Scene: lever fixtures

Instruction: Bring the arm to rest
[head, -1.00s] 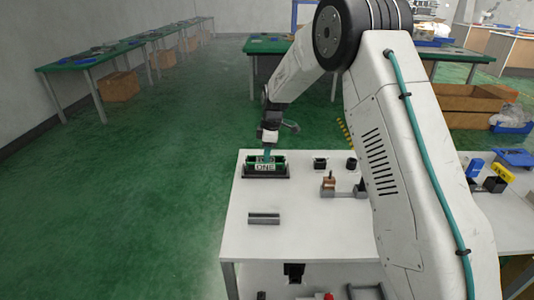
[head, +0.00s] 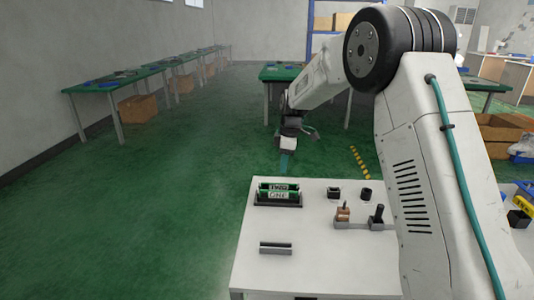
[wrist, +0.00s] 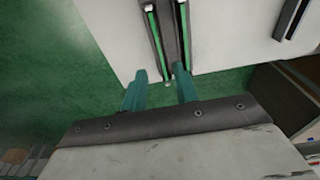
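My gripper (head: 283,162) hangs from the raised arm, above and beyond the table's far left edge in the head view. In the wrist view its two teal fingers (wrist: 160,92) stand apart with nothing between them. A black holder (head: 278,205) with two green-edged lettered bars (head: 279,191) sits at the back left of the white table.
The white table (head: 255,275) carries a grey bar fixture (head: 276,248), a copper-coloured lever piece (head: 343,212), a dark lever piece (head: 377,214) and two small black blocks (head: 334,192). Green floor (head: 150,220) left of the table is clear. Green tables (head: 118,80) stand farther off.

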